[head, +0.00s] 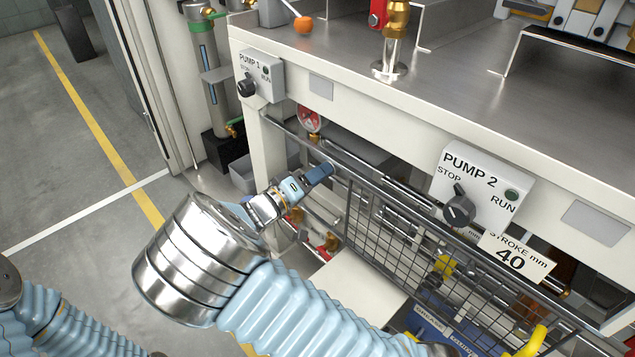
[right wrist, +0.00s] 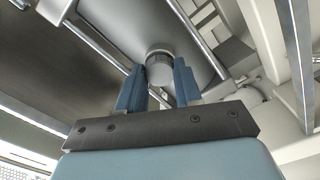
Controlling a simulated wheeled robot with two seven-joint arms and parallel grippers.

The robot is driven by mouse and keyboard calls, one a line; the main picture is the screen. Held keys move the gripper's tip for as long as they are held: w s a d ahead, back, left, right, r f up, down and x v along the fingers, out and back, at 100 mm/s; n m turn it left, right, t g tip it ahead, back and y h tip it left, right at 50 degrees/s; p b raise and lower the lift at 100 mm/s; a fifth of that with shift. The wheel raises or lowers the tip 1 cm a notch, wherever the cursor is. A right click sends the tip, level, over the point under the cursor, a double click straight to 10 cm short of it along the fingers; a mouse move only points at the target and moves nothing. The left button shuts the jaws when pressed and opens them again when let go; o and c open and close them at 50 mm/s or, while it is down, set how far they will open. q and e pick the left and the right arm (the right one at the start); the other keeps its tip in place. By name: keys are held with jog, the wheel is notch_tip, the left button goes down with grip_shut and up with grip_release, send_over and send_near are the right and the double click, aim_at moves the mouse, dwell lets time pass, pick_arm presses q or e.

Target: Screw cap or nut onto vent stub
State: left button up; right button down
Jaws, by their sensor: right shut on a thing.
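My right gripper (head: 316,174) reaches under the front edge of the bench, beside the top of a wire mesh guard. In the right wrist view, the blue fingers of the gripper (right wrist: 158,88) stand on both sides of a small round grey metal cap or nut (right wrist: 159,66) with a ribbed side, and are shut on it. Its far end faces a grey metal surface (right wrist: 140,25) close by. The vent stub cannot be made out, and I cannot tell whether the cap is on it. In the head view the cap is hidden. My left gripper is out of view.
The mesh guard (head: 385,238) and its rail run right of my gripper. The PUMP 1 box (head: 262,76) and PUMP 2 box (head: 484,188) hang on the bench front. A pressure gauge (head: 309,119) sits just behind. Floor at the left is open.

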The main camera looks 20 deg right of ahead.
jog(key=m, duration=0.3)
jog(key=c, duration=0.7)
grip_release()
jog(key=shift+a, duration=0.1)
